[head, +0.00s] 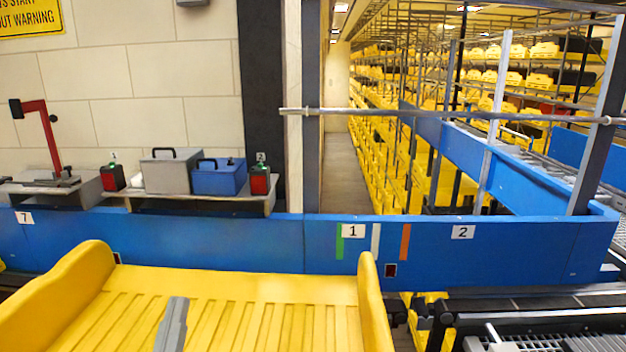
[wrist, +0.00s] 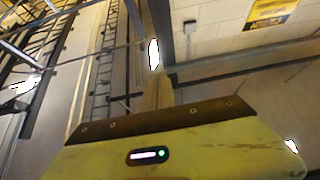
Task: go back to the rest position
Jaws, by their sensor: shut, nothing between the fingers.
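The grey, narrow end of my gripper (head: 177,303) shows at the bottom of the head view, in front of the yellow tray (head: 250,288). It points up, is shut and holds nothing. The rest of my arm is outside the head view. The wrist view looks toward a wall and ceiling beams. A worn yellow-green body (wrist: 215,150) with a dark plate and a small lit indicator fills its lower part. I cannot tell the separate fingers there.
A blue conveyor side wall (head: 200,240) runs behind the tray. On a ledge stand a grey box (head: 172,172), a blue box (head: 218,180) and red-black devices. A horizontal metal bar (head: 450,114) crosses at right. Racks of yellow trays (head: 380,150) stand beyond.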

